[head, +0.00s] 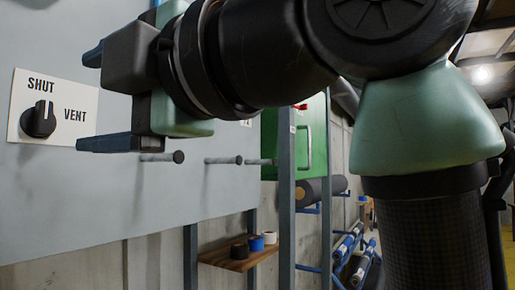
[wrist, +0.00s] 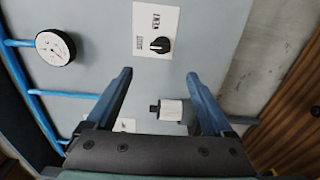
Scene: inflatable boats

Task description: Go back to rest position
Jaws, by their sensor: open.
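My gripper (head: 83,100) reaches in from the right in the head view, in front of a grey panel. Its two blue fingers are spread apart with nothing between them. A black knob (head: 38,119) on a white plate (head: 80,122) marked SHUT and VENT is just left of the fingertips, apart from them. The knob's white mark points up toward SHUT. In the wrist view my gripper (wrist: 158,73) is open, and the knob (wrist: 160,45) is beyond the fingertips, clear of both.
The grey panel (head: 100,200) carries several dark-tipped pegs (head: 222,160). A wooden shelf (head: 240,262) with tape rolls sits below. A green cabinet (head: 315,135) and rolls on racks stand behind. The wrist view shows a round gauge (wrist: 55,47), blue pipes (wrist: 25,92) and a white cylinder (wrist: 170,110).

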